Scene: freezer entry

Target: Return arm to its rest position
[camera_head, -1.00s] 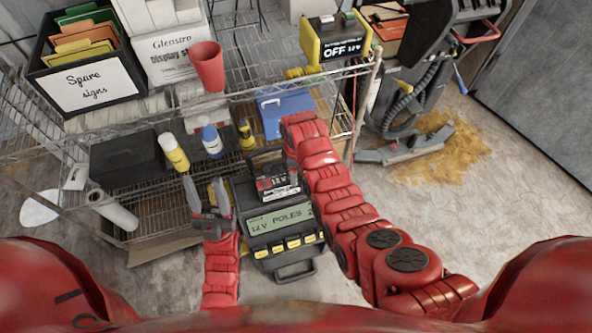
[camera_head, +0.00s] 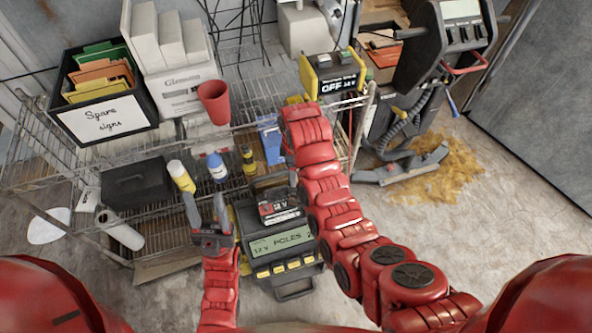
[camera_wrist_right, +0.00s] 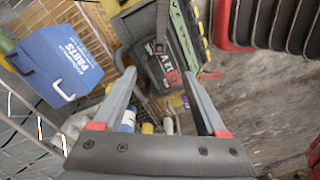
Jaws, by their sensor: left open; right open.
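My left gripper (camera_head: 205,204) is open and points up and away in the head view, just left of a dark tester (camera_head: 287,246) reading "12 V POLES". Nothing shows between its fingers. My right arm (camera_head: 335,205) reaches across the middle of the head view, right of the tester. Its gripper is hidden or unclear there. In the right wrist view my right gripper (camera_wrist_right: 159,74) is open, its fingers apart. A red-and-black battery (camera_wrist_right: 168,72) with a "V" marking shows beyond and between the fingertips. The battery also shows at the tester in the head view (camera_head: 281,208).
A wire shelf (camera_head: 60,178) holds a sign box (camera_head: 103,120), a red cup (camera_head: 214,102), bottles (camera_head: 181,176) and a yellow-black unit (camera_head: 333,76) reading "OFF". A blue box (camera_wrist_right: 56,66) shows in the wrist view.

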